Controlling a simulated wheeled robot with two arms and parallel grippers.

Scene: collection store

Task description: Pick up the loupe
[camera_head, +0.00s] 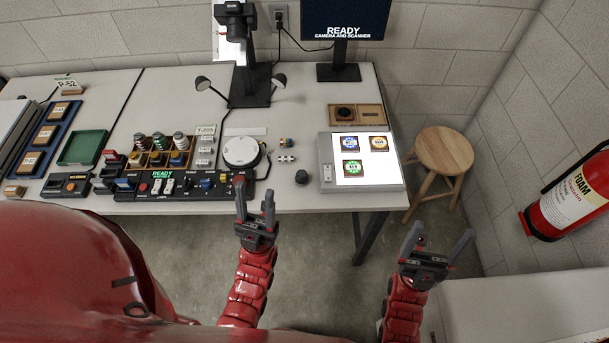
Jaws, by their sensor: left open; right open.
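A small black cylinder (302,177), which looks like the loupe, stands on the grey table (300,203) near its front edge, left of the lit panel. My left gripper (255,192) is open and empty at the table's front edge, left of and nearer than the black cylinder, by the right end of the control panel. My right gripper (440,234) is open and empty in front of the table, to the right, below the stool in the picture. Neither gripper touches the cylinder.
A light panel (328,173) with several coloured pieces lies right of the cylinder. A round white turntable (241,151) and a control panel (190,198) lie left. Behind are a camera stand (250,85), monitor (345,20) and wooden box (372,116). A stool (444,150) and extinguisher (570,200) stand right.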

